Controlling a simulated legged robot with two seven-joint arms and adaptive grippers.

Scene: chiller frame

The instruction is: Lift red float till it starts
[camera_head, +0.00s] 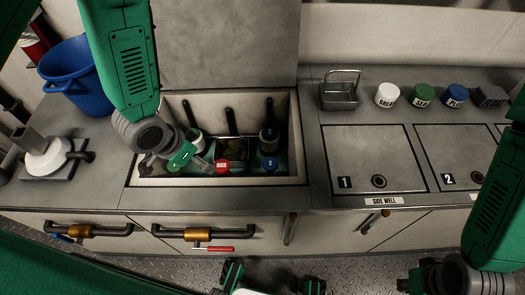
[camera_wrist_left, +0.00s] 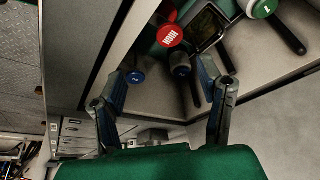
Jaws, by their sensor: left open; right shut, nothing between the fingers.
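The red float (camera_head: 222,166) stands in the open well (camera_head: 160,183) with its round red cap up. In the left wrist view its white-lettered cap (camera_wrist_left: 170,35) lies ahead of the fingers and apart from them. A green-capped float (camera_wrist_left: 262,8) and a blue-capped float (camera_head: 270,163) stand on either side. My left gripper (camera_head: 182,158) is over the left of the well, beside the red float, and in the left wrist view (camera_wrist_left: 162,88) its fingers are spread and empty. My right gripper (camera_head: 408,284) is low at the bottom right, shut and partly cut off.
The raised lid (camera_head: 230,45) stands behind the well. A blue bucket (camera_head: 75,75) and a scale-like device (camera_head: 45,158) are at the left. Closed lids (camera_head: 365,145) and labelled caps (camera_head: 388,95) are at the right. Pipe handles (camera_head: 200,234) stick out from the front.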

